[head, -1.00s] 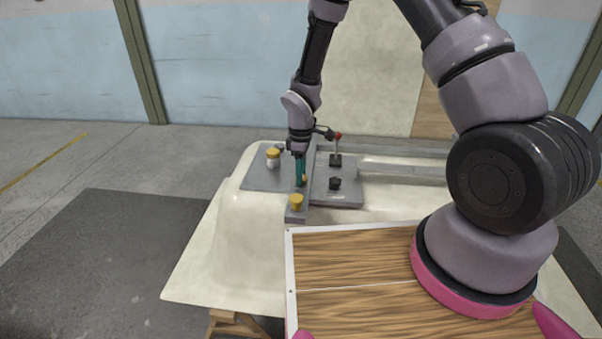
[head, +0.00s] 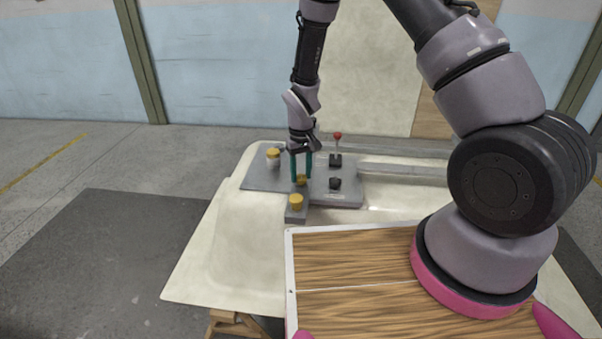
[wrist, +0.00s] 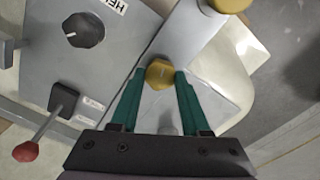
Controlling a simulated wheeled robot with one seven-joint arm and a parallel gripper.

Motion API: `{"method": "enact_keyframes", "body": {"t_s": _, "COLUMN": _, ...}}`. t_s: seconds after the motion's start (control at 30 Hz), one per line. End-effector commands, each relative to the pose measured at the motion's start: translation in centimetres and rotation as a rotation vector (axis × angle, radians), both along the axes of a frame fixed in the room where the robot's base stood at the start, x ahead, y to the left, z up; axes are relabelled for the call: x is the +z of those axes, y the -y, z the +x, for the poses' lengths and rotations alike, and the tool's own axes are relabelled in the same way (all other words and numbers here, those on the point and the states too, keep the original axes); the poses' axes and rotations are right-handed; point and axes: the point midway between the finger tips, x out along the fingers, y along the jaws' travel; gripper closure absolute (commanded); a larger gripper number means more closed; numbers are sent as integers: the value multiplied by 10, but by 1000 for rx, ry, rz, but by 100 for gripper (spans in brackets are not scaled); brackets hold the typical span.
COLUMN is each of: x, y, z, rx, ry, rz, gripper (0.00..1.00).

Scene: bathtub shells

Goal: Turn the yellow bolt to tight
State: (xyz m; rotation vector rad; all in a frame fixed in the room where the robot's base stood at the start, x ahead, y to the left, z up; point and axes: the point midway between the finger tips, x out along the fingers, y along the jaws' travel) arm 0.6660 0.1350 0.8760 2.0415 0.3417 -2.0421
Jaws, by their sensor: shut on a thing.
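The yellow bolt (wrist: 159,74) has a six-sided head and sits on a grey strip of the fixture, between my fingertips in the wrist view. It also shows low between the fingers in the head view (head: 301,181). My gripper (wrist: 158,76) has two green fingers, pointing down from above, and is shut on the bolt head. It also shows in the head view (head: 301,178). The bolt's shaft is hidden, so I cannot tell how deep it sits.
A black knob (head: 335,183) and a red-ball lever (head: 337,137) stand close on the right. The pale shell (head: 225,245) is clear at front left.

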Motion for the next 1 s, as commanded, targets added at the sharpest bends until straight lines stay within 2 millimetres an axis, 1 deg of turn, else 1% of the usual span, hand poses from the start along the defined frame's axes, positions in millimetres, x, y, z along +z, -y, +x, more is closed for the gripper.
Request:
{"method": "enact_keyframes", "body": {"t_s": 0.2, "x": 0, "y": 0, "z": 0, "rx": -153, "ry": 1, "rz": 0, "gripper": 100}}
{"method": "enact_keyframes", "body": {"t_s": 0.4, "x": 0, "y": 0, "z": 0, "rx": -247, "ry": 1, "rz": 0, "gripper": 100}}
{"method": "enact_keyframes", "body": {"t_s": 0.67, "x": 0, "y": 0, "z": 0, "rx": -300, "ry": 1, "rz": 0, "gripper": 100}}
{"method": "enact_keyframes", "body": {"t_s": 1.0, "x": 0, "y": 0, "z": 0, "rx": -307, "ry": 0, "rz": 0, "gripper": 100}}
